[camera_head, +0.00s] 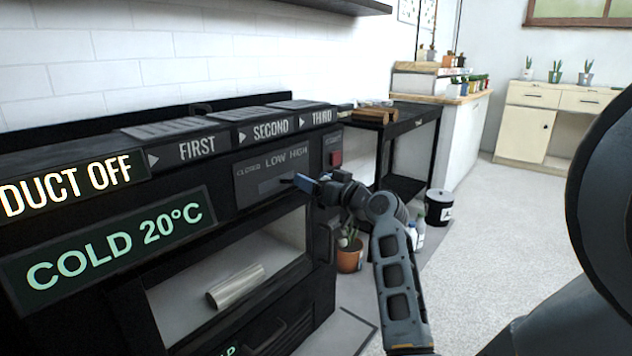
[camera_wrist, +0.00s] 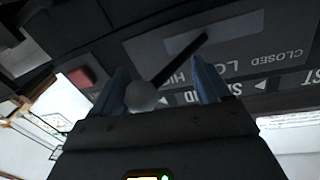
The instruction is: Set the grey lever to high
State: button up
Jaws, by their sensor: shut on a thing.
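The grey lever shows in the wrist view as a round grey knob (camera_wrist: 141,97) with a dark bar running up and right to the panel. My gripper (camera_wrist: 165,85) is shut on the lever, its blue fingers either side of the knob. In the head view my gripper (camera_head: 306,184) is at the right part of the lever panel (camera_head: 246,175), which reads CLOSED, LOW, HIGH. The lever's bar (camera_head: 287,181) shows just left of my fingers, below and between LOW and HIGH.
A red button (camera_head: 336,158) sits right of the lever panel. Below is an open bay with a metal cylinder (camera_head: 235,286). Lit signs (camera_head: 105,243) read DUCT OFF and COLD 20°C. A potted plant (camera_head: 350,256) stands on the floor behind my arm.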

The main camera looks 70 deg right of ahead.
jog(key=p+v, duration=0.1)
jog(key=v, duration=0.7)
jog(key=shift+p, duration=0.3)
jog(key=shift+w, duration=0.1)
